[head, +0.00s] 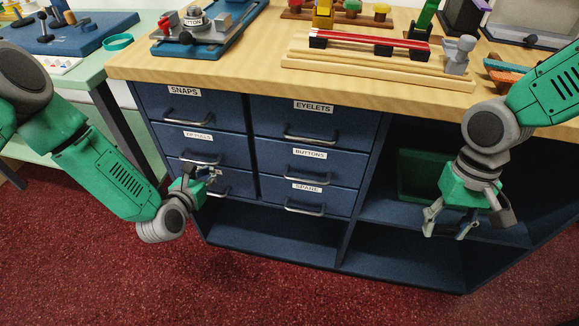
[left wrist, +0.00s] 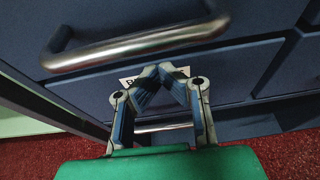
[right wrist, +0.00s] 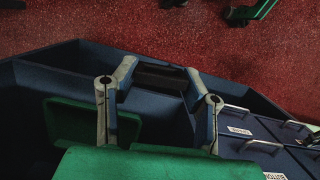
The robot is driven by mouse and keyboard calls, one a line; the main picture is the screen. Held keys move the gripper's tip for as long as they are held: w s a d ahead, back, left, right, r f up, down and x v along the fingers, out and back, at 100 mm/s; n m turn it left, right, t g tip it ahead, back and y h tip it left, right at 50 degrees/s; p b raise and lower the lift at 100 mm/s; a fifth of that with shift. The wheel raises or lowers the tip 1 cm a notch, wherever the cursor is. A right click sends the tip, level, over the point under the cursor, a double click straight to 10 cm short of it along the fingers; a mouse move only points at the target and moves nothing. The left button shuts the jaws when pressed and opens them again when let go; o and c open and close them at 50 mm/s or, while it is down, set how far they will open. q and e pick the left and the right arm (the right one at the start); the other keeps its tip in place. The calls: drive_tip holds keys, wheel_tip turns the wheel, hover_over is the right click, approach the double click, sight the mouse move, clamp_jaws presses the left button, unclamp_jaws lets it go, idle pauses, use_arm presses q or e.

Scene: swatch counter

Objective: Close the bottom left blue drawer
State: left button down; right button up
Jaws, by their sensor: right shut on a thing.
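The bottom left blue drawer (head: 239,184) is the lowest in the left column, below the middle left drawer. Its front looks nearly level with its neighbours; I cannot tell whether a small gap is left. Its handle (left wrist: 165,128) shows behind the fingers in the left wrist view, and its label is mostly hidden. My left gripper (head: 212,173) has its fingertips together with nothing visible between them, in front of this drawer; contact is unclear. My right gripper (head: 450,230) is shut on a dark object (right wrist: 160,79), in front of the shelf on the right.
The middle left drawer's handle (left wrist: 135,47) is close above my left fingertips. The right column has EYELETS, BUTTONS and SPARE drawers (head: 335,202). A green bin (head: 420,172) sits on the open shelf. The wooden countertop (head: 230,75) holds tools. Red carpet (head: 120,265) in front is clear.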

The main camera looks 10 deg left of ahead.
use_arm(q)
drive_tip(key=shift+w+r, duration=0.3)
drive_tip(key=shift+w, duration=0.05)
